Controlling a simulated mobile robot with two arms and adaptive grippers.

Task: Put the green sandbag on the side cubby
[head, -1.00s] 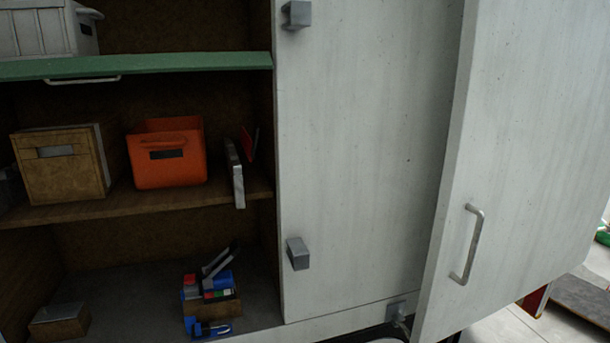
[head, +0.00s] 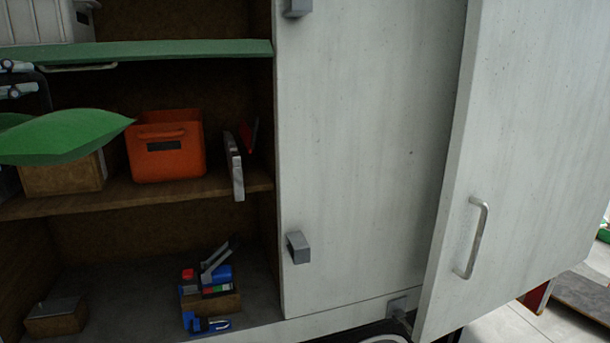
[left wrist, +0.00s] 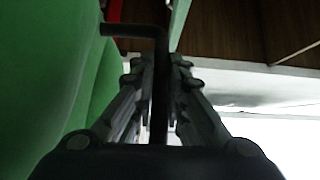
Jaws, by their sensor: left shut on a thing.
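The green sandbag (head: 65,136) hangs at the left of the head view, in front of the cubby's middle shelf (head: 130,195) and partly covering the tan box. It also fills the left side of the left wrist view (left wrist: 45,80). My left gripper (head: 18,80) shows only in part at the left edge, just above the bag. In the wrist view its fingers (left wrist: 160,70) are closed around a thin black bar, which looks like the bag's handle. The cubby is open, with several levels. My right gripper is not in view.
An orange bin (head: 166,146), the tan box (head: 65,178) and a thin upright item (head: 234,166) stand on the middle shelf. The lower level holds a toolbox-like stack (head: 212,290), a small box (head: 57,317) and bare floor between. An open white door (head: 530,150) stands at right.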

